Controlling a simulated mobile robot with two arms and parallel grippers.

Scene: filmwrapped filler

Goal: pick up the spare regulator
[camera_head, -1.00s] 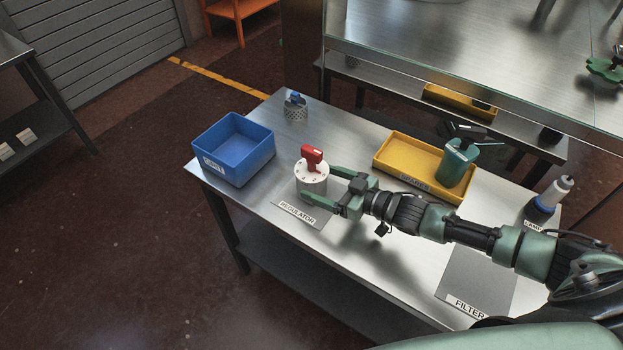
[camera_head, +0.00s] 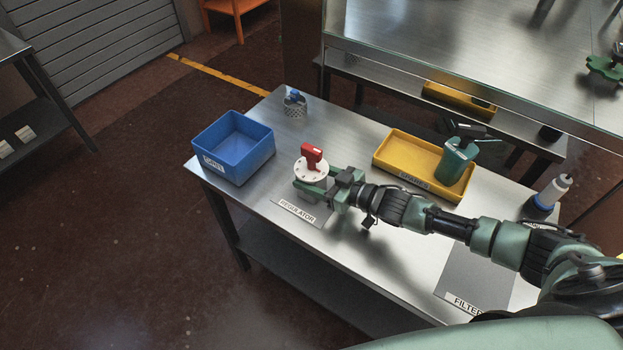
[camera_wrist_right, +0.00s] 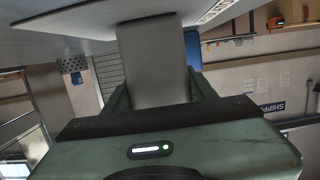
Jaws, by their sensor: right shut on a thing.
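A canister with a red handle and a round white top flange (camera_head: 311,167) stands upright at the REGULATOR plate (camera_head: 300,213) on the steel table. My right gripper (camera_head: 312,188) is shut around its body just below the flange, reaching in from the right. In the right wrist view the grey body (camera_wrist_right: 155,62) fills the space between the fingers. A dark green device (camera_head: 457,162) stands in the right end of the yellow tray (camera_head: 397,153); I cannot tell from its look whether it is a regulator. My left gripper is not in view.
A blue open bin (camera_head: 240,148) stands to the left of the canister. A perforated metal cylinder with a blue top (camera_head: 294,104) is behind. A white-and-blue bottle (camera_head: 549,195) and the FILTER plate (camera_head: 478,270) are to the right. The table's front edge is close.

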